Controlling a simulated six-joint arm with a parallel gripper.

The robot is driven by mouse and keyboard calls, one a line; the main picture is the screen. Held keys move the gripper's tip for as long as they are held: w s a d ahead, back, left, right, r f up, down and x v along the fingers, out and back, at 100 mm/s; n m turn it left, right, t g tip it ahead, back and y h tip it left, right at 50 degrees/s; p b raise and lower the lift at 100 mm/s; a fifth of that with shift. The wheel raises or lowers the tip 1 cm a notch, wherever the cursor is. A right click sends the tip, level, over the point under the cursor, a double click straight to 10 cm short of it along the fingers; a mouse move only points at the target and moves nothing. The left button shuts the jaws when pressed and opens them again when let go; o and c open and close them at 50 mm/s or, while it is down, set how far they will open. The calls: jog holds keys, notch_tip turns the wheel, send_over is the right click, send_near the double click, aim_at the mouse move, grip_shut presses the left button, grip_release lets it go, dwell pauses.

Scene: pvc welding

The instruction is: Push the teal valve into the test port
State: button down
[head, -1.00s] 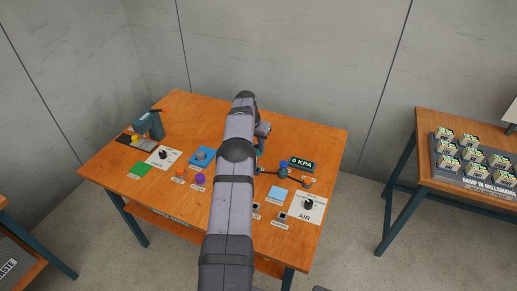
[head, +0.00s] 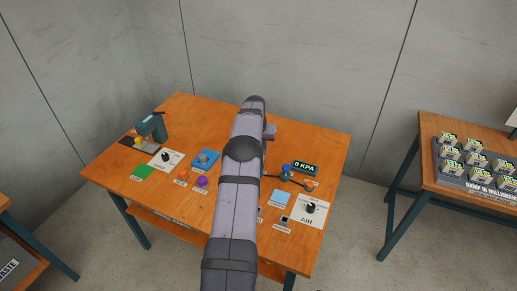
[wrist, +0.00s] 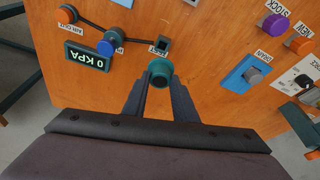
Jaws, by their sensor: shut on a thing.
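The teal valve (wrist: 160,72) is a round teal piece with a dark centre. It sits between the two fingertips of my gripper (wrist: 160,82), which is shut on it, above the table. Just beyond it in the wrist view is a small dark socket block (wrist: 163,43) at the end of a black line, with a label partly hidden by the valve; this appears to be the test port. The valve and block look close, but I cannot tell whether they touch. In the head view my arm hides the gripper and valve.
The black line carries a blue knob (wrist: 112,36) beside the 0 KPA display (wrist: 87,57). A blue drain plate (wrist: 250,72), a purple stock knob (wrist: 276,26) and an orange knob (wrist: 301,46) lie to the right. An AIR dial (head: 310,207) stands at the table's right.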

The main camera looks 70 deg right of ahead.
jog(key=shift+f, duration=0.15)
jog(key=shift+f+b, duration=1.9)
jog(key=shift+f, duration=0.85)
jog(key=shift+f+b, duration=1.45)
jog(key=shift+f, duration=0.1)
dwell(0.5)
jog(key=c, duration=1.4)
grip_release()
jog(key=shift+o, duration=0.2)
jog(key=b+v, duration=0.2)
jog(key=v, duration=0.5)
jog(key=shift+r, duration=0.2)
jog(key=shift+a, duration=0.1)
